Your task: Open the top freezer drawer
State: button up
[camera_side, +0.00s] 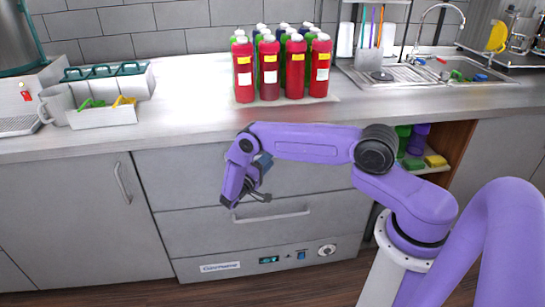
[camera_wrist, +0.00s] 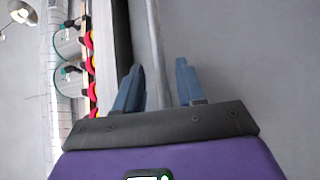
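The top freezer drawer (camera_side: 180,172) is a grey front under the counter. It looks closed, and my arm covers part of it, with no handle clearly visible in the side view. My gripper (camera_side: 250,200) is in front of the drawer fronts, near the seam between the top and lower drawers in the picture. In the wrist view my gripper (camera_wrist: 160,66) is open, with two blue fingers apart. A pale narrow strip runs between the fingers; I cannot tell whether it is the handle or an edge. I see no contact.
The lower drawer (camera_side: 185,235) has a bar handle (camera_side: 271,216) and looks closed. A control panel (camera_side: 270,260) is below it. A cabinet door (camera_side: 75,220) is at left. Red bottles (camera_side: 268,75) stand on the counter (camera_side: 180,100). An open shelf (camera_side: 435,165) is at right.

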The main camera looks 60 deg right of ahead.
jog(key=shift+d+r, duration=0.15)
jog(key=shift+d, duration=0.7)
jog(key=shift+d+r, duration=0.1)
jog(key=shift+d, duration=0.7)
grip_shut()
jog(key=shift+s+a, duration=0.1)
jog(key=s+a, duration=1.9)
jog(key=shift+s+a, duration=0.2)
jog(key=shift+a, duration=0.05)
grip_release()
